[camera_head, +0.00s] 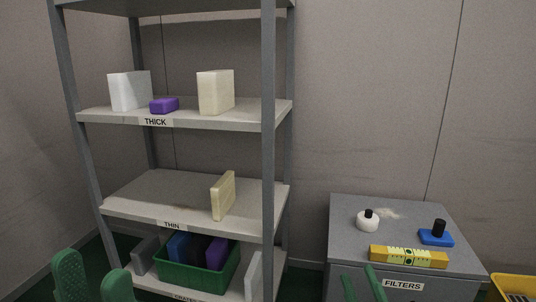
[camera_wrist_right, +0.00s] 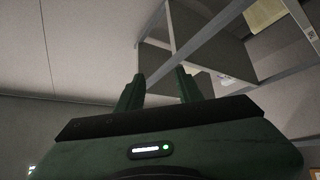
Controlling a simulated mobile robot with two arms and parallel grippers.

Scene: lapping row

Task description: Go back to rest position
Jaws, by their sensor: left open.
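My left gripper (camera_head: 93,278) shows at the bottom left of the head view, with two green fingers apart and nothing between them. It is in front of the lower part of the shelf rack. My right gripper (camera_head: 361,284) shows at the bottom edge, in front of the grey cabinet. In the right wrist view its two green fingers (camera_wrist_right: 159,92) stand apart with nothing between them. The rest of both arms is out of the head view.
The grey rack has a THICK shelf (camera_head: 205,119) with white, purple and cream blocks, and a THIN shelf (camera_head: 140,205) with a cream slab. A green bin (camera_head: 190,278) sits below.

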